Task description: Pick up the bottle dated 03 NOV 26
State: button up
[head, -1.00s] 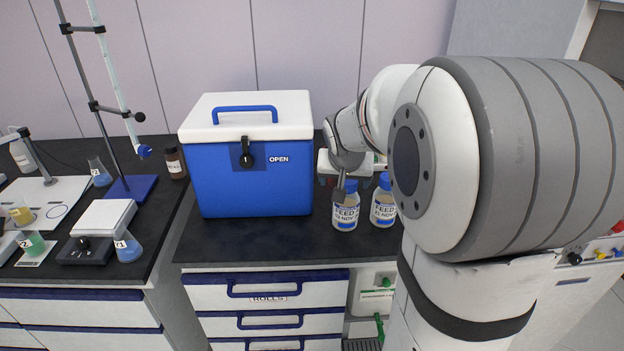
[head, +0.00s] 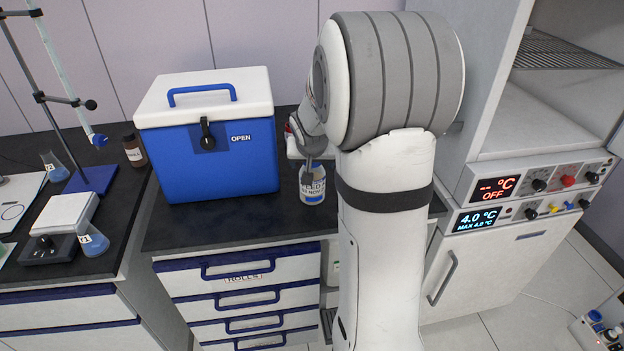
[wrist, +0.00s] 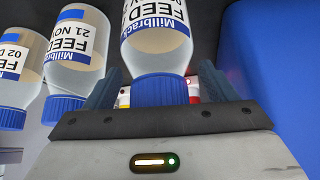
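A clear bottle with a blue cap (wrist: 160,90) and pale contents stands in the middle of the wrist view; its label (wrist: 155,14) reads "Millbrac… FEED", with the date cut off. My gripper (wrist: 161,68) is open, one finger on each side of this cap, with small gaps visible. In the head view a FEED bottle (head: 312,186) stands on the dark bench under my gripper (head: 308,162); its date shows NOV, the day is unclear. Its top is hidden by my gripper. Beside it in the wrist view is a bottle dated 21 NOV (wrist: 86,50).
Another bottle, label starting "02 D" (wrist: 14,75), stands further left in the wrist view. A blue cooler box (head: 220,165) with a white lid stands left of the bottle. A fridge unit (head: 490,225) is at the right. Drawers (head: 240,290) sit below the bench.

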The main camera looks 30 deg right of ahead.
jog(key=shift+s+f, duration=0.15)
grip_shut()
dwell(0.5)
